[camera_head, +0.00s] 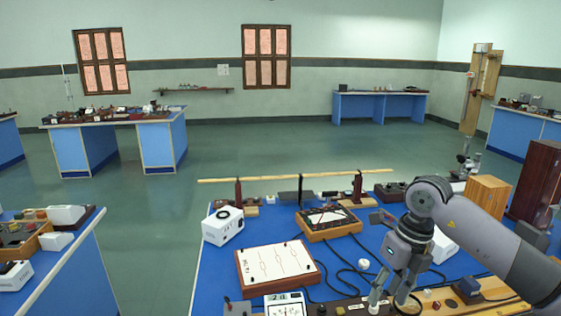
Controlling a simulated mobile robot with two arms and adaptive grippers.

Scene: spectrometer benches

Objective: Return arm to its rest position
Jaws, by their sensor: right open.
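My right arm (475,235) comes in from the right edge over the blue bench. Its gripper (388,302) points down near the bench's front edge, above a brown strip of small parts. The gripper is open, and I see nothing held between its fingers. I cannot tell whether the fingertips touch the things below. My left gripper does not show.
The blue bench (212,275) holds a white box (223,227), a white-topped board (275,266), a framed meter (328,221), a digital meter (285,304) and black cables. A wooden block (487,196) and dark cabinet (537,182) stand right. Open floor (270,145) lies behind.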

